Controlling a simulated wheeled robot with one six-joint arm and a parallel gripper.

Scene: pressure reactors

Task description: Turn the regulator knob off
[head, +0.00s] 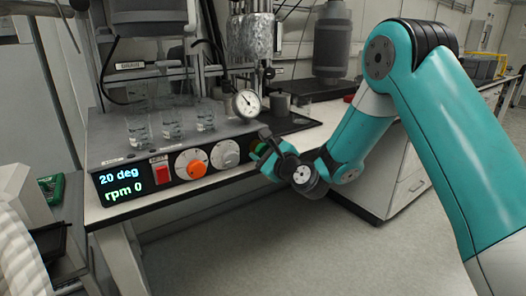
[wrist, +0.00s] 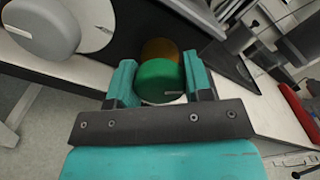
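The control box (head: 195,150) stands on the bench with a lit display (head: 122,188) reading "20 deg" and "rpm 0". Its front has a red switch (head: 161,173), a white dial with an orange knob (head: 197,168), a grey knob (head: 225,154) and, furthest right, a green knob (head: 258,147). My gripper (head: 265,147) is at the green knob and partly hides it. In the wrist view the green knob (wrist: 160,80) lies between my two fingers (wrist: 160,84), with an orange-brown round part (wrist: 158,49) behind it. The fingers are very close to its sides; contact is unclear.
In the wrist view a large grey knob (wrist: 42,28) is close on the left. Glass beakers (head: 172,124) stand on the box, with a pressure gauge (head: 246,103) and metal vessel (head: 252,38) behind. Drawers (head: 408,175) stand right; the floor (head: 330,240) in front is clear.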

